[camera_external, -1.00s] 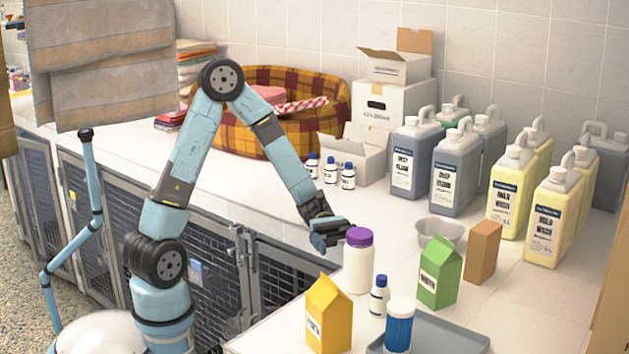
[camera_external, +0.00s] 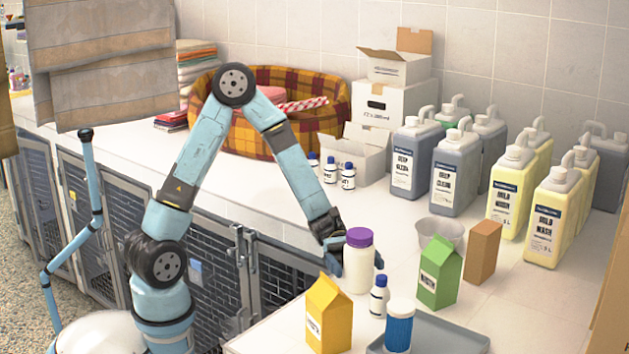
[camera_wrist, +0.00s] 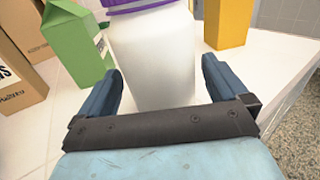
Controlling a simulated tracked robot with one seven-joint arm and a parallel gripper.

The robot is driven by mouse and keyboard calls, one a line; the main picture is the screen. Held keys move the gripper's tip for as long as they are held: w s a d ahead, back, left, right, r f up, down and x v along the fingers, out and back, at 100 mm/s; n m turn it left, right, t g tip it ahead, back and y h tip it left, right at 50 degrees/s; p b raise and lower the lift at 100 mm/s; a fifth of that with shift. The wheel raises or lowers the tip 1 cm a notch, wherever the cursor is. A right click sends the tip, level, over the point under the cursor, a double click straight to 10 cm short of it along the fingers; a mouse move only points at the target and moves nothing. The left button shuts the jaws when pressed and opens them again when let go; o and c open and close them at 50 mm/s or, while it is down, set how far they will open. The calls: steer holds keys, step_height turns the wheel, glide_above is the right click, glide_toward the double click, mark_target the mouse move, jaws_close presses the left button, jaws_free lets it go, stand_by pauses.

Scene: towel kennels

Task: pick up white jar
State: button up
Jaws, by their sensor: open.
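The white jar (camera_external: 358,268) with a purple lid stands upright on the white counter, near its front edge. My gripper (camera_external: 342,262) is at the jar's left side in the external view, low beside its body and partly hidden behind it. In the wrist view the jar (camera_wrist: 155,60) stands between the two blue fingers of my gripper (camera_wrist: 160,88), one on each side. The fingers are open, with a gap visible at the right finger. The jar's base is hidden behind the dark gripper bar in the wrist view.
A yellow carton (camera_external: 328,315), a small white bottle (camera_external: 379,297) with a blue cap and a green carton (camera_external: 439,272) stand close to the jar. A bowl (camera_external: 440,232) and brown box (camera_external: 482,252) are behind.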

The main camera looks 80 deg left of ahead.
mark_target(364, 274)
steer(key=shift+x, duration=1.55)
steer(key=shift+c, duration=0.5)
steer(key=c, duration=1)
